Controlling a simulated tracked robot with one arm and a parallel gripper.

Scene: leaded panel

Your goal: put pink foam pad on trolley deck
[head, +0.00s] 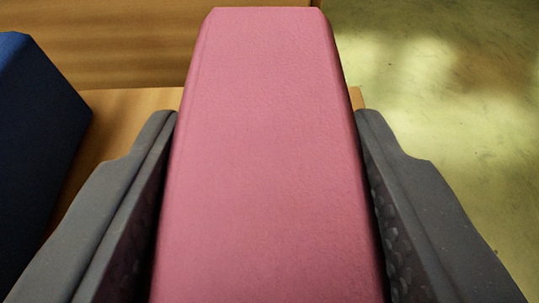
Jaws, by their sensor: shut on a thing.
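The pink foam pad (262,150) fills the middle of the head view, a long block with its far end near the top edge. My gripper (268,118) is shut on it, with one dark grey finger along its left side and the other along its right side. The near end of the pad runs out of the bottom of the picture. The pad hides much of what lies under it, so I cannot tell whether it touches the wood below. I cannot make out the trolley deck for certain.
A dark blue block (32,120) stands at the left on a wooden surface (125,112). A wooden board or wall (115,42) runs across behind. To the right, past the wood's edge, is a greenish-yellow floor (455,110), clear where I see it.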

